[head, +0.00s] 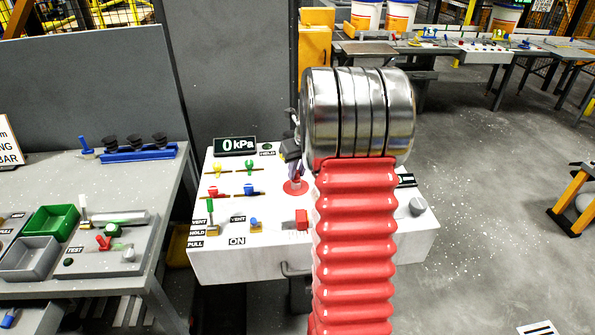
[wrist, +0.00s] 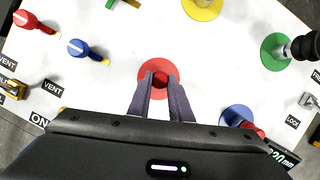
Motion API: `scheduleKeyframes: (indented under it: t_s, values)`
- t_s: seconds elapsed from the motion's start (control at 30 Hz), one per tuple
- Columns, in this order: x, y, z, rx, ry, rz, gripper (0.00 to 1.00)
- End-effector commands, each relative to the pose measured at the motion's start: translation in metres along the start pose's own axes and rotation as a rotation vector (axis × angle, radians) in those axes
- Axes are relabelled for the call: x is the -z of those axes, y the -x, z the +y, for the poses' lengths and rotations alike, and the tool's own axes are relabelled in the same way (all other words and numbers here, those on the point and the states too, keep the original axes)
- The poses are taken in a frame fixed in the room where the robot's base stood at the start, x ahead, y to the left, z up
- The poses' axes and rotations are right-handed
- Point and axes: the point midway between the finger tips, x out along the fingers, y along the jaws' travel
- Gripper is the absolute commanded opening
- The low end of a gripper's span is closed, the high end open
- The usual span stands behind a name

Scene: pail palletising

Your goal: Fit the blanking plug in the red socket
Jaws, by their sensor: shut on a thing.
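The red socket shows as a red disc (wrist: 150,67) on the white panel in the wrist view. It also shows in the head view (head: 290,188), partly behind my gripper (head: 295,177). In the wrist view my gripper (wrist: 161,84) points down at the disc, its two grey fingers shut on a small dark red piece, which I take for the blanking plug (wrist: 161,77). The plug appears over the middle of the disc. Whether it is seated or just above cannot be told. My arm hides part of the panel in the head view.
A blue disc with a red fitting (wrist: 238,115) lies close on the right. A green disc (wrist: 272,47) with a dark fitting and a yellow disc (wrist: 203,9) are farther off. Red (wrist: 30,20) and blue (wrist: 80,48) valve handles stand left. A gauge (head: 235,146) reads 0 kPa.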

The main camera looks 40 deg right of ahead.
Motion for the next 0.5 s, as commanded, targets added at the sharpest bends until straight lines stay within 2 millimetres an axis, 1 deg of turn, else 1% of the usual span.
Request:
scheduleKeyframes:
  t_s: [0.03,0.17,0.2,0.5]
  values:
    - [0.0019,-0.0028,0.0011,0.008,-0.021,0.005,0.0]
    - [0.0021,-0.003,0.0017,0.031,-0.086,0.005,0.0]
    - [0.0024,-0.0032,0.0016,0.035,-0.1,0.005,0.19]
    - [0.0016,-0.002,0.0011,0.033,-0.095,0.004,0.4]
